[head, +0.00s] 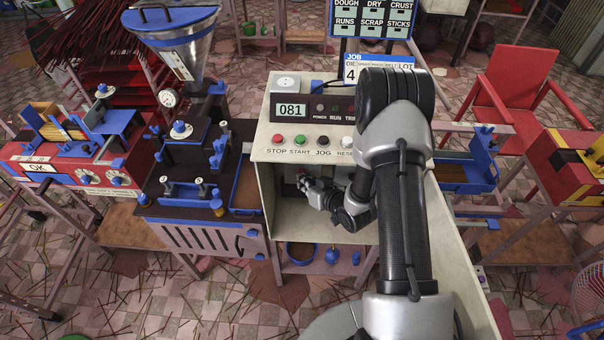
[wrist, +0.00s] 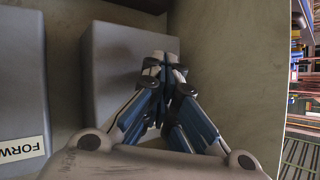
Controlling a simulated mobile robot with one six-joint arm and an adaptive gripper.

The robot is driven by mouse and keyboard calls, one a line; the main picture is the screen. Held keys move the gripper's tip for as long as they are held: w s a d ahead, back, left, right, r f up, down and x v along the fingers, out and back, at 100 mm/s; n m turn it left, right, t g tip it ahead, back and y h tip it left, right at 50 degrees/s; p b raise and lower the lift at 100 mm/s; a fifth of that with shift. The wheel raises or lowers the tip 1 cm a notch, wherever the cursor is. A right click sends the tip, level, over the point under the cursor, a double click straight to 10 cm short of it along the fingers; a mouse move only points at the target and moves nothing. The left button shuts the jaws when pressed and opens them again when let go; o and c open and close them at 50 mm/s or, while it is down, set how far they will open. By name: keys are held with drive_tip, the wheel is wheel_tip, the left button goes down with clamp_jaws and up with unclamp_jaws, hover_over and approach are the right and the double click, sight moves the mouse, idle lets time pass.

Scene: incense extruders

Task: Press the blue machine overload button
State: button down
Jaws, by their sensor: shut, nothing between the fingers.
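The blue machine (head: 205,165) stands left of a pale control cabinet (head: 262,205). The cabinet top carries a display reading 081 and a row of buttons marked STOP, START, JOG and a partly covered RESE label. My gripper (head: 303,181) reaches into the cabinet's open front, below that row. In the wrist view my gripper (wrist: 165,58) is shut and empty, its fingertips at the right part of a grey box (wrist: 105,65). I cannot tell if they touch it. No overload button can be made out; the fingers cover part of the box face.
A second grey box (wrist: 20,75) with a label starting FORW (wrist: 22,148) is at the left of the wrist view. The cabinet's side wall (wrist: 245,75) is close on the right. A red chair (head: 515,85) stands at the far right.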

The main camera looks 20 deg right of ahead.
drive_tip(key=shift+s+a, duration=0.3)
drive_tip(key=shift+s, duration=0.55)
drive_tip(key=shift+s+a+b, duration=0.15)
drive_tip(key=shift+s+a, duration=0.1)
drive_tip(key=shift+s, duration=0.55)
drive_tip(key=shift+s+a+b, duration=0.2)
drive_tip(key=shift+s+a, duration=0.05)
drive_tip(key=shift+s, duration=0.55)
drive_tip(key=shift+s+a+b, duration=0.15)
drive_tip(key=shift+s+a, duration=0.1)
drive_tip(key=shift+s, duration=0.55)
